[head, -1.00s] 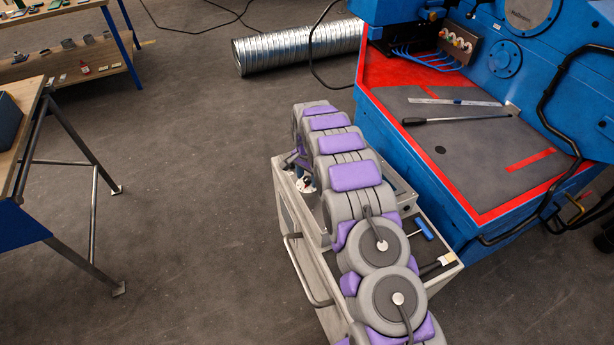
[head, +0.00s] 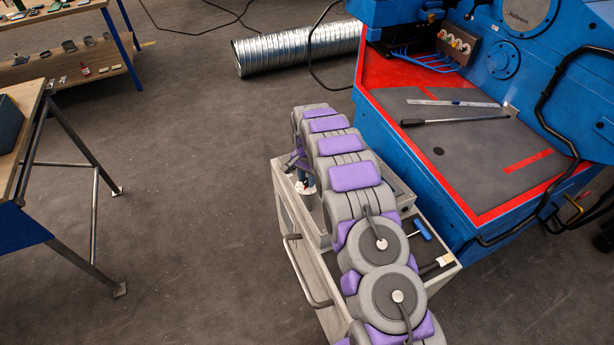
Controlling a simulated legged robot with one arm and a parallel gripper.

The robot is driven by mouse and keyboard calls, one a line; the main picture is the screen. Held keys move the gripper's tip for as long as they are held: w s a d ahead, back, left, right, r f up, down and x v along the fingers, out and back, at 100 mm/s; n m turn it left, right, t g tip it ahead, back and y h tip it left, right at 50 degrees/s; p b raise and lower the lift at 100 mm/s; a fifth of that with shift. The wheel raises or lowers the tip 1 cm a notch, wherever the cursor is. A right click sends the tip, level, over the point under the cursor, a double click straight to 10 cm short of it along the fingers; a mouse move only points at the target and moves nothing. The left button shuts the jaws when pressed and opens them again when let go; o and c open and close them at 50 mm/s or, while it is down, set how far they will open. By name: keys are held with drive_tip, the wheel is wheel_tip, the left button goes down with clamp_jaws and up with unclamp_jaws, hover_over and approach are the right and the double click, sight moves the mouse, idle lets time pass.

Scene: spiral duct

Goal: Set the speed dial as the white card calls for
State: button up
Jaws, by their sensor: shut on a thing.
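My arm reaches away over a grey metal cart (head: 289,222). My gripper (head: 300,168) is at the arm's far end, pointing down at the cart's far left corner and mostly hidden by my arm. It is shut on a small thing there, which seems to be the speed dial. A small white patch with dark marks (head: 304,187) shows just below the gripper and looks like part of a dial face. The dial's pointer and setting cannot be read. I cannot make out the white card.
A blue machine (head: 480,165) with a red-edged bed stands right of the cart; a bar (head: 455,121) and a steel rule (head: 450,103) lie on it. A blue-handled tool (head: 422,230) lies in the cart. A spiral duct (head: 295,50) lies behind.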

drive_tip(key=n+p, duration=0.3)
drive_tip(key=n, duration=0.1)
drive_tip(key=shift+r, duration=0.1)
drive_tip(key=shift+n+p, duration=0.7)
drive_tip(key=shift+n, duration=0.3)
drive_tip(key=shift+n+g+y+p, duration=0.3)
drive_tip(key=shift+n+p, duration=0.15)
drive_tip(key=shift+n, duration=0.45)
drive_tip(key=n+p, duration=0.1)
drive_tip(key=n, duration=0.1)
drive_tip(key=shift+n, duration=0.4)
drive_tip(key=shift+w+n, duration=0.1)
drive_tip(key=shift+n, duration=0.7)
drive_tip(key=n, duration=0.2)
drive_tip(key=shift+f+n+g+p, duration=0.2)
drive_tip(key=shift+n+g+p, duration=0.15)
drive_tip(key=shift+n+g, duration=0.05)
drive_tip(key=n, duration=0.3)
drive_tip(key=shift+f+b, duration=0.1)
drive_tip(key=shift+b, duration=0.25)
drive_tip(key=shift+n+g+b, duration=0.3)
drive_tip(key=shift+n+b, duration=0.05)
drive_tip(key=shift+n, duration=0.75)
drive_tip(key=shift+w, duration=0.1)
